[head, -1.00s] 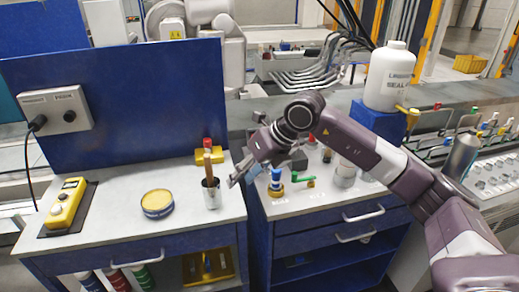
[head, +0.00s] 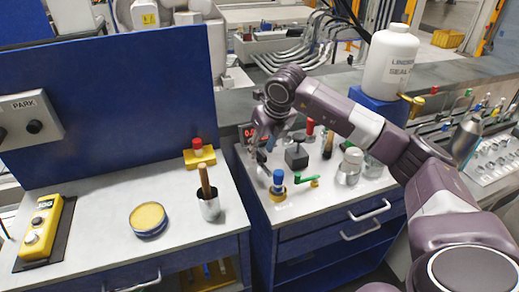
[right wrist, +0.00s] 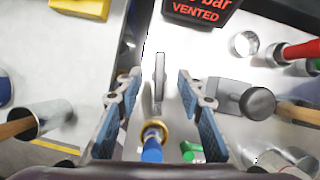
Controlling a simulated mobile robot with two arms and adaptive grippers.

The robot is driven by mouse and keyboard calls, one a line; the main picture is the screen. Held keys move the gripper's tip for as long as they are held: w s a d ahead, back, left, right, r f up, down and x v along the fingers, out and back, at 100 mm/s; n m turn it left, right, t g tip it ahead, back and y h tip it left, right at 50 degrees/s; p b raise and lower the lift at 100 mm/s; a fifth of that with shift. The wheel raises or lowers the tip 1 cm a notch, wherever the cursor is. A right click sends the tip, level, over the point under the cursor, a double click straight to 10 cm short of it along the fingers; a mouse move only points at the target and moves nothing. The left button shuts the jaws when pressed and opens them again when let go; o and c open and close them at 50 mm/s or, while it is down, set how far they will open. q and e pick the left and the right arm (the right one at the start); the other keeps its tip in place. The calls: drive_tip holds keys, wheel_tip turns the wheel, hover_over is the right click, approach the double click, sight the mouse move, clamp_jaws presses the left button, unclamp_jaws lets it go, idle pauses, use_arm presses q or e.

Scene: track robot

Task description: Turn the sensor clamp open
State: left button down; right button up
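My right gripper (head: 260,152) is over the left part of the right cabinet top. In the right wrist view the right gripper (right wrist: 158,100) is open, its blue-padded fingers apart with nothing held. A thin upright grey metal lever (right wrist: 159,78) shows between the fingers, apparently untouched; it may be the sensor clamp, but I cannot tell for sure. A blue knob on a brass base (head: 278,182) stands just in front, and also shows below the lever in the wrist view (right wrist: 152,146). My left gripper is not in view.
A green handle (head: 307,181) and a dark block with a knob (head: 297,155) stand close by. A display reading "VENTED" (right wrist: 197,12) is behind. A metal cup with a wooden handle (head: 209,208) and a yellow tin (head: 148,219) stand on the left cabinet.

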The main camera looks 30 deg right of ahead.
drive_tip(key=shift+w+f, duration=0.35)
drive_tip(key=shift+f, duration=0.2)
drive_tip(key=shift+w+f, duration=0.15)
drive_tip(key=shift+f, duration=0.3)
drive_tip(key=shift+c, duration=0.2)
drive_tip(key=c, duration=0.5)
clamp_jaws()
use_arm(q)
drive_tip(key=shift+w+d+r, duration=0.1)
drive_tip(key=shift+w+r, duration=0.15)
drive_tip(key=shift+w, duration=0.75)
